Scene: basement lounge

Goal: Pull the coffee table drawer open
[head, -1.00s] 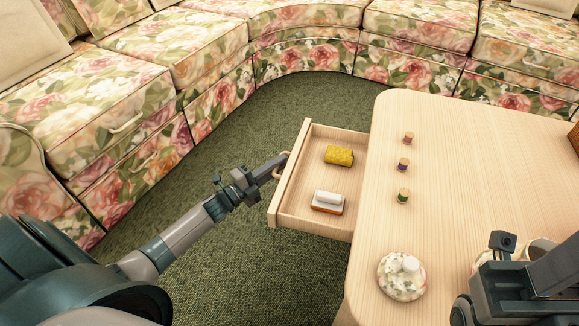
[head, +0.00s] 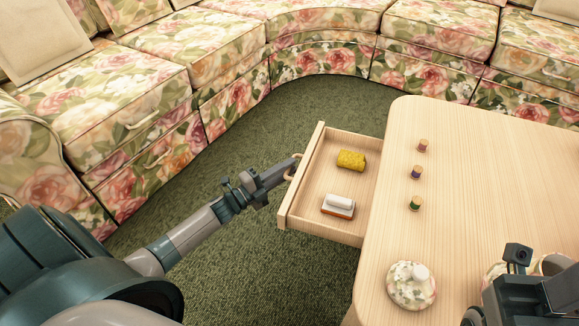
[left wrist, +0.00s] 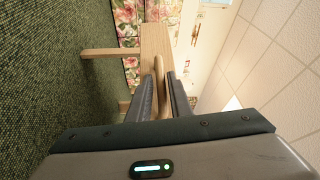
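The coffee table (head: 470,190) is pale wood, at the right of the head view. Its drawer (head: 318,226) stands pulled out toward the left, with its inside in plain view. A yellow rolled item (head: 351,160) and a white-topped block with an orange-brown base (head: 338,206) lie in it. My left gripper (head: 293,165) is at the curved wooden handle on the drawer front. In the left wrist view the handle (left wrist: 159,75) sits between the two fingers (left wrist: 163,92), which are close around it. My right gripper (head: 540,295) is partly in view at lower right, its fingers unclear.
Several small spools (head: 416,172) stand on the tabletop near the drawer side. A floral sofa (head: 110,90) curves behind. Green carpet (head: 255,130) is clear around the drawer.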

